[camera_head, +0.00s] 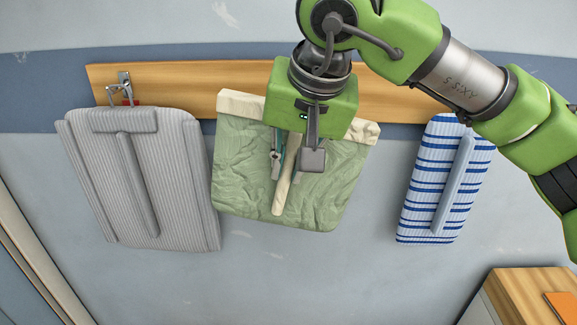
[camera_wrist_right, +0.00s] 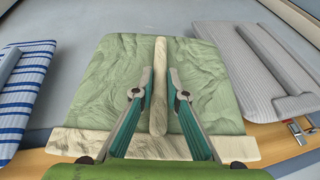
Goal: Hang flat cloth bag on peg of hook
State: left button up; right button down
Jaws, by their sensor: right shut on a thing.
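The flat cloth bag (camera_head: 240,178) is green with a cream top band and a cream strip down its middle. It is in front of the wall, its top band overlapping the wooden rail (camera_head: 190,87). My right gripper (camera_head: 294,163) comes down over its top edge and is shut on the bag, with fingers either side of the cream strip. The wrist view shows the same strip (camera_wrist_right: 160,85) between the fingers (camera_wrist_right: 161,92). Any peg behind the green bag is hidden by it and my gripper. My left gripper is out of view.
A grey ribbed bag (camera_head: 175,180) hangs left, below a metal hook (camera_head: 124,82) with a red part. A blue-striped bag (camera_head: 415,190) hangs at the right. Bare wall shows between the bags. A wooden-topped cabinet (camera_head: 515,295) stands at the lower right.

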jog(key=shift+w+d+f+p, duration=0.1)
jog(key=shift+w+p, duration=0.2)
jog(key=shift+w, duration=0.7)
jog(key=shift+w+p, duration=0.5)
jog(key=shift+w, duration=0.65)
jog(key=shift+w+f, duration=0.7)
jog(key=shift+f, duration=0.2)
